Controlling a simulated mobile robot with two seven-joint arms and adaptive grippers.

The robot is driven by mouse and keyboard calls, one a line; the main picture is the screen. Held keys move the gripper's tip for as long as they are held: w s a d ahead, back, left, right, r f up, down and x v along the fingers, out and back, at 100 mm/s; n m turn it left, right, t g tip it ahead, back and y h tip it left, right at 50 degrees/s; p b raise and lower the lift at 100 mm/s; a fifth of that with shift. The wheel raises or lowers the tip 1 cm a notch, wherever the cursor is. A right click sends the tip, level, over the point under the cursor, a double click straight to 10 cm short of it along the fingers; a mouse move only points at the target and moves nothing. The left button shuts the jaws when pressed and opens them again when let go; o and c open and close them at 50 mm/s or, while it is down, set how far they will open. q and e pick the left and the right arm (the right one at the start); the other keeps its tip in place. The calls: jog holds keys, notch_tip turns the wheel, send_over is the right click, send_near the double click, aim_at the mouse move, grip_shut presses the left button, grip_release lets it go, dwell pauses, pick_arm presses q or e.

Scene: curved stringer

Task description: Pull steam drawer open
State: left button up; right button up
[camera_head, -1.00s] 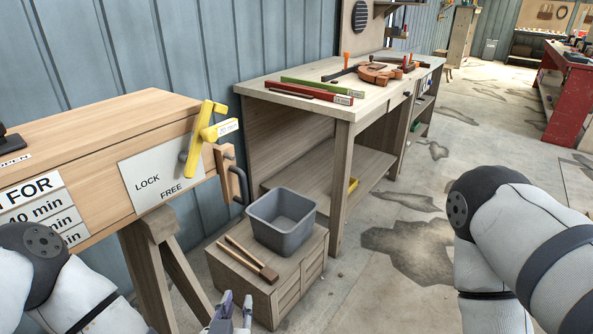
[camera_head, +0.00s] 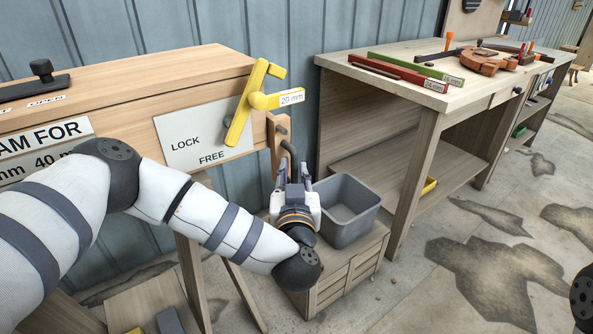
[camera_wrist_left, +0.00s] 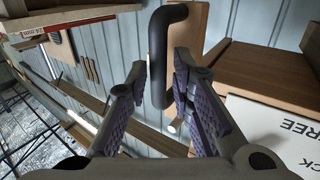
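The long wooden steam box (camera_head: 215,65) stands at the left of the head view. Its near side carries a white LOCK/FREE plate (camera_head: 190,150) and a yellow lever (camera_head: 238,118), tilted. A wooden block (camera_head: 276,133) at its right end bears a black bent handle (camera_head: 287,148), also seen in the left wrist view (camera_wrist_left: 158,50). My left gripper (camera_head: 293,175) is at this handle. In the left wrist view its purple-padded fingers (camera_wrist_left: 160,75) are apart, with the handle between them and gaps visible on both sides. My right gripper is out of view.
A grey bin (camera_head: 345,210) sits on a wooden crate (camera_head: 365,262) right beside my left gripper. A workbench (camera_head: 425,120) with clamps and tools stands to the right. A trestle leg (camera_head: 195,280) is under the box. Stained floor at the right is open.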

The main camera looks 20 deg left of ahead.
pick_arm(q)
jog(key=shift+x, duration=0.95)
jog(key=shift+d, duration=0.1)
grip_shut()
